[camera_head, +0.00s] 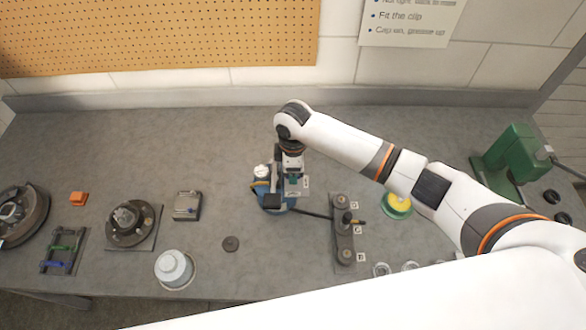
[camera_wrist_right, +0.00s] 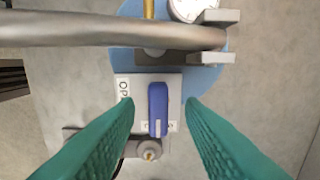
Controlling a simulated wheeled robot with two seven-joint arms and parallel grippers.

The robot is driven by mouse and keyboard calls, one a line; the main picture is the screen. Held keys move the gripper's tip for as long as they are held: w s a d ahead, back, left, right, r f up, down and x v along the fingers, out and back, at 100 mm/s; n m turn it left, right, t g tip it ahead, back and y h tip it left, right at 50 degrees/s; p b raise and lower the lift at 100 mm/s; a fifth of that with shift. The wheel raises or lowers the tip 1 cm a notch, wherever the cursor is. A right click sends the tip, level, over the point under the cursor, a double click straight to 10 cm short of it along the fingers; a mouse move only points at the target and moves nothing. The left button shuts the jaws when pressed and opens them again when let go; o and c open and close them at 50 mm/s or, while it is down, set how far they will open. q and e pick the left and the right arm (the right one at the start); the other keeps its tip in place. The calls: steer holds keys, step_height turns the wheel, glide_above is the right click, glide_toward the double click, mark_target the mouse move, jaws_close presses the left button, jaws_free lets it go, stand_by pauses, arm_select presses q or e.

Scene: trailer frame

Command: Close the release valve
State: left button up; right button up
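The release valve has a blue lever (camera_wrist_right: 158,110) on a white plate (camera_wrist_right: 125,84) in the right wrist view. The plate reads "OP" at its left, and partly hidden lettering lies by the lever's lower end. The lever runs up and down in that picture. My right gripper (camera_wrist_right: 158,120) is open, with a teal finger on either side of the lever; a gap shows at each side. In the head view my right gripper (camera_head: 292,184) points down over the blue round unit (camera_head: 268,198) and hides the lever. My left gripper is not in view.
A gauge (camera_wrist_right: 192,8) and a grey bar (camera_wrist_right: 100,30) sit beside the valve. A dark block with posts (camera_head: 343,232) stands to the right, a white cup (camera_head: 174,268) and hub (camera_head: 129,222) to the left. The bench behind the unit is clear.

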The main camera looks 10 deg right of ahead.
steer(key=shift+r, duration=0.3)
step_height(320, 180, up, 11)
steer(key=b, duration=0.4)
steer(key=shift+r, duration=0.2)
